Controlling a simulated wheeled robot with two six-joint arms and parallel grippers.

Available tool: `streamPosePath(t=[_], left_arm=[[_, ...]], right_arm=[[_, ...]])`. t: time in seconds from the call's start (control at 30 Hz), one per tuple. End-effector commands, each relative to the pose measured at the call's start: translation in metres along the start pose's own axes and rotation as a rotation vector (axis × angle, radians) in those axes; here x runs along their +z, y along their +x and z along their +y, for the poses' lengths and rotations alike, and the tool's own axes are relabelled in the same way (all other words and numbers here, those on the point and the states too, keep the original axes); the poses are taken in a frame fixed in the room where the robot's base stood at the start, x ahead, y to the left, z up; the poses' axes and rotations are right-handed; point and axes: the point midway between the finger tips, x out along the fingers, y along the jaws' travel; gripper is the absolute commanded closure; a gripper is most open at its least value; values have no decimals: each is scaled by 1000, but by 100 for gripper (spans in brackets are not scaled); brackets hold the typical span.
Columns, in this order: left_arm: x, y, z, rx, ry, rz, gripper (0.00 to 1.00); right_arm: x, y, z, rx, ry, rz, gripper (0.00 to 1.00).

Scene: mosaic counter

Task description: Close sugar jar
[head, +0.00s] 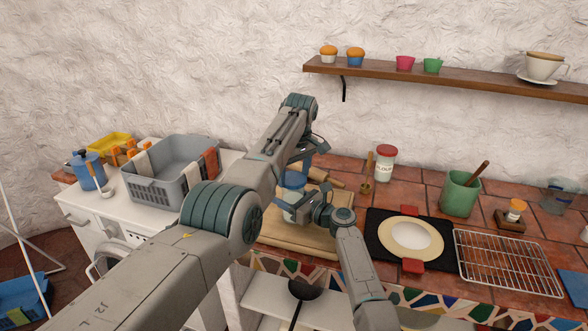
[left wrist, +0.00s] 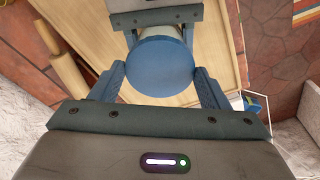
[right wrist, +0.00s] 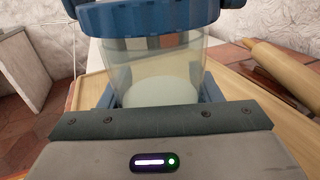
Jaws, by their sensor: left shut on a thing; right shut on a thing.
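The sugar jar (right wrist: 150,65) is a clear glass jar with pale contents, upright over the wooden board. It also shows, partly hidden, in the head view (head: 291,197). My right gripper (right wrist: 158,95) is shut around its body from the side. The blue round lid (left wrist: 152,66) is at the jar's mouth, level and roughly centred over it; it also shows in the right wrist view (right wrist: 150,14). My left gripper (left wrist: 160,80) is shut on the lid from above, with a finger on each side. I cannot tell whether the lid is fully seated.
A wooden board (head: 300,236) lies under the jar, with a rolling pin (right wrist: 285,66) behind. A red-lidded jar (head: 385,165), a black mat (head: 380,225) with a plate and a wire rack (head: 505,262) stand to the right. A grey basket (head: 172,190) is left.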

Motion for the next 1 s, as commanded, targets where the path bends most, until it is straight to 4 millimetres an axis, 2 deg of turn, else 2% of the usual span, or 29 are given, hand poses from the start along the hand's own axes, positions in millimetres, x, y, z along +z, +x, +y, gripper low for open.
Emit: streamPosePath(t=[1.0], left_arm=[[1,11,0,0,-1,1,52]], right_arm=[[0,0,0,0,0,0,83]])
